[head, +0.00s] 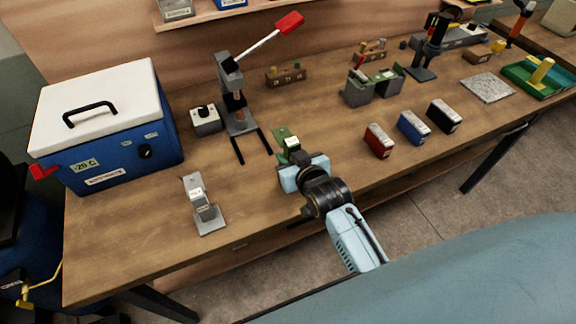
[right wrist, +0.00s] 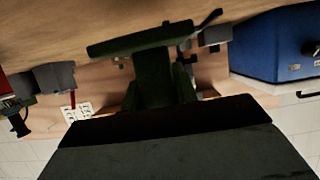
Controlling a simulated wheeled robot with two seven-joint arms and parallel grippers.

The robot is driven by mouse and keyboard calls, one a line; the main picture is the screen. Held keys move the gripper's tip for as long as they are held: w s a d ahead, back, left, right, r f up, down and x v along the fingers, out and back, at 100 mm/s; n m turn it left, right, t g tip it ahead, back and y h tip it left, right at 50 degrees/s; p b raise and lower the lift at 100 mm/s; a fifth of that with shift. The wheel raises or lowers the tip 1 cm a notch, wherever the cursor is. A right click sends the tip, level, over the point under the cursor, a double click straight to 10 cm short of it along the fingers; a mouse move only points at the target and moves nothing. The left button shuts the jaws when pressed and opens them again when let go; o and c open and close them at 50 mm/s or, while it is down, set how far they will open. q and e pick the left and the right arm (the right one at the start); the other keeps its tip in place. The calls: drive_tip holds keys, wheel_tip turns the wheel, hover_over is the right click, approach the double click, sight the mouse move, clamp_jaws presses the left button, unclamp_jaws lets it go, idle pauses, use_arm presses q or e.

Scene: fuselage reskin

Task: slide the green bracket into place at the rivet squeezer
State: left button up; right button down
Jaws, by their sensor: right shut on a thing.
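The green bracket (head: 283,136) is held over the bench at the tip of my right gripper (head: 292,154). In the right wrist view the bracket (right wrist: 145,42) is a dark green plate with a stem running down to the gripper. My right gripper is shut on it; the fingers are mostly hidden. The rivet squeezer (head: 232,90), grey with a red-handled lever, stands behind and to the left of the bracket. Two dark rails (head: 251,146) run forward from its base. The bracket is to the right of these rails, apart from the squeezer. My left gripper is not in view.
A blue cooler (head: 110,125) stands at the left and a small grey control box (head: 205,119) beside the squeezer. A grey stand (head: 203,207) is at the front left. Red (head: 379,140), blue (head: 413,127) and black (head: 444,116) boxes stand to the right. Bench around the rails is clear.

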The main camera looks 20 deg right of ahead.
drive_tip(key=shift+f, duration=1.65)
drive_tip(key=shift+f+b, duration=0.2)
drive_tip(key=shift+b, duration=0.1)
drive_tip(key=c, duration=1.1)
unclamp_jaws()
